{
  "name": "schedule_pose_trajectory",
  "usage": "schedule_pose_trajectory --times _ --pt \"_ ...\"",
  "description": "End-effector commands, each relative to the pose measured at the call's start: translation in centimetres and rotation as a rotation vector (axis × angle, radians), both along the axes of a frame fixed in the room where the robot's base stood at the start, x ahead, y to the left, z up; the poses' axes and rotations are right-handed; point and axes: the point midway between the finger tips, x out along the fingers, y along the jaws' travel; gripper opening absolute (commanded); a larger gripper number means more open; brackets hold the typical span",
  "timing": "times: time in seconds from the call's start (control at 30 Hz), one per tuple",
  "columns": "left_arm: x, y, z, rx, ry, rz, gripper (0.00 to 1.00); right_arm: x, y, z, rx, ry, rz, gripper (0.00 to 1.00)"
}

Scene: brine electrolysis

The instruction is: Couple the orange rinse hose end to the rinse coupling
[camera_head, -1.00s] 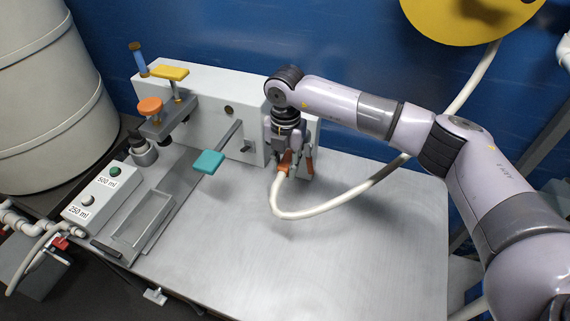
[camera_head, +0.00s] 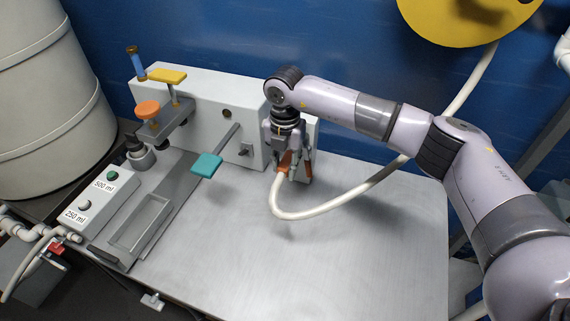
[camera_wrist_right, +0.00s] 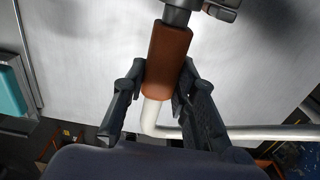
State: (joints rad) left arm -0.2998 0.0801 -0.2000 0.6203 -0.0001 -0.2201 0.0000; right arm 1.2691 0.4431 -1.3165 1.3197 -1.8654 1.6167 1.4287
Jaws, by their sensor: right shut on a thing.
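My right gripper (camera_head: 291,165) points down in front of the right part of the white housing. It is shut on the orange rinse hose end (camera_head: 284,161), with the cream hose (camera_head: 325,206) curving away below it to the right. In the right wrist view the orange end (camera_wrist_right: 168,58) lies between the fingers, and the hose bends off to the right. A grey metal fitting (camera_wrist_right: 221,9) shows at the top, at the tip of the orange end; I cannot tell whether they are joined. In the head view the rinse coupling is hidden by my gripper. My left gripper is out of view.
The white housing (camera_head: 205,97) carries a teal handle (camera_head: 207,165) on a lever, a yellow handle (camera_head: 166,76) and an orange knob (camera_head: 148,110). A button box (camera_head: 97,202) stands left of a grey tray (camera_head: 140,222). The metal tabletop (camera_head: 300,265) is clear in front.

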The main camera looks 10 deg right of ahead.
Motion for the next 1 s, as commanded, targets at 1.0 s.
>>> schedule_pose_trajectory --times 1.0 --pt "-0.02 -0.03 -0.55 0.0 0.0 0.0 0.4 0.97 -0.64 0.1 0.0 -0.002 -0.001 0.0"
